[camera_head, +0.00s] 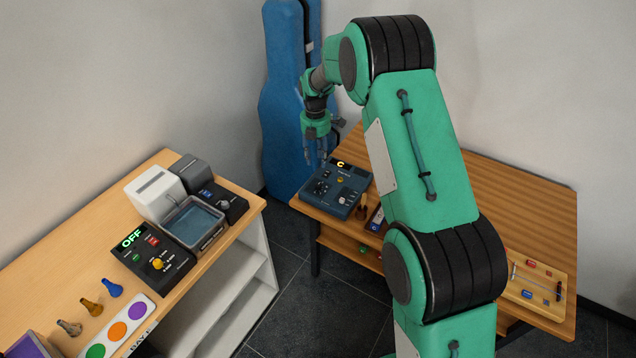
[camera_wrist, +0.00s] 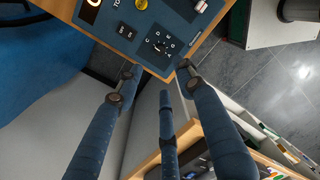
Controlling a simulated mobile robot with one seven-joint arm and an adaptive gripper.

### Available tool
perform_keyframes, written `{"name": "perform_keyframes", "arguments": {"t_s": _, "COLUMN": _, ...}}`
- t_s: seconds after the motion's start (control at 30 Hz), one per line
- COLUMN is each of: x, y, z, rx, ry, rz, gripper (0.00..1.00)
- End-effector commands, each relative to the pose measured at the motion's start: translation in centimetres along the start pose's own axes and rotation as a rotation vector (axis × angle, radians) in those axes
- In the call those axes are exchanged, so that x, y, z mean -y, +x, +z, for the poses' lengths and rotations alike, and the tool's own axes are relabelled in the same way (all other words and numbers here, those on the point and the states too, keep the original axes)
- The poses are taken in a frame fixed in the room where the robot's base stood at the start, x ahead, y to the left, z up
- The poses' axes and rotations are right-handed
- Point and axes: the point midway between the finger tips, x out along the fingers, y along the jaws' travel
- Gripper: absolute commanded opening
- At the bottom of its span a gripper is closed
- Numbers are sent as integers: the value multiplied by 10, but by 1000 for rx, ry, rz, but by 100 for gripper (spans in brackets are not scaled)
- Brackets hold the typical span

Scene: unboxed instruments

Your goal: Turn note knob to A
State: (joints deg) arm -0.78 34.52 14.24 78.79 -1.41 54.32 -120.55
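The blue instrument panel (camera_head: 349,181) lies on the right-hand wooden table, with a lit yellow "C" on its display. It also shows at the top of the wrist view (camera_wrist: 195,40), seen turned over. A dark knob (camera_wrist: 160,45) ringed by small white letters sits near its edge; its pointer's exact setting is too small to read. In the head view this knob (camera_head: 320,188) is near the panel's left side. My gripper (camera_head: 318,158) hangs above the panel's back left.
The panel also carries a yellow button (camera_wrist: 141,4), dark buttons and a pale switch. A blue instrument case (camera_head: 285,110) stands behind the table. A second table (camera_head: 80,235) at left holds an "OFF" box (camera_head: 153,258) and a water basin (camera_head: 194,222). Floor separates the tables.

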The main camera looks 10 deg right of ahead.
Motion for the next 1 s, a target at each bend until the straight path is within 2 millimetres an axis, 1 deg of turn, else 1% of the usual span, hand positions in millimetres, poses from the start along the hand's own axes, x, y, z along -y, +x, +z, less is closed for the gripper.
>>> {"name": "perform_keyframes", "arguments": {"t_s": 0.27, "x": 0, "y": 34, "z": 0, "rx": -1, "ry": 0, "rz": -2, "gripper": 38}}
{"name": "perform_keyframes", "arguments": {"t_s": 0.7, "x": 1, "y": 103, "z": 0, "rx": -1, "ry": 0, "rz": -2, "gripper": 38}}
{"name": "perform_keyframes", "arguments": {"t_s": 0.8, "x": 0, "y": 114, "z": 0, "rx": 0, "ry": 0, "rz": -1, "gripper": 38}}
{"name": "perform_keyframes", "arguments": {"t_s": 1.0, "x": 0, "y": 128, "z": 0, "rx": -1, "ry": 0, "rz": -1, "gripper": 38}}
